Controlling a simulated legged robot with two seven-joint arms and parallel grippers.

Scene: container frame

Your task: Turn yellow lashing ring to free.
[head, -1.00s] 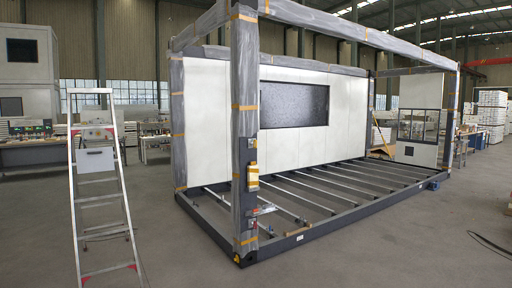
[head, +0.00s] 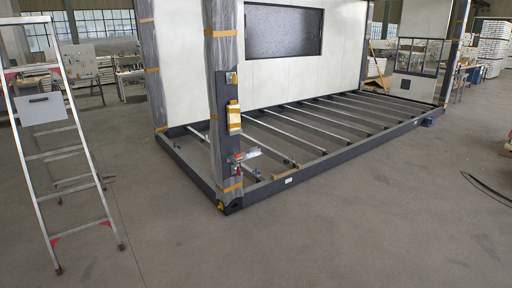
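A small yellow part (head: 222,207) sits low on the near corner of the dark container frame (head: 300,172), at the foot of the wrapped near post (head: 225,60). It may be the lashing ring, but it is too small to tell its shape or how it is turned. Higher on the same post is a yellow-tan block (head: 234,117) on a dark plate, and below it a small red and metal fitting (head: 239,157). Neither of my grippers is in view.
An aluminium stepladder (head: 52,150) with a white box stands at the left. Open concrete floor (head: 300,245) lies before the near corner. A dark cable (head: 485,187) lies on the floor at the right. Orange tape bands the posts.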

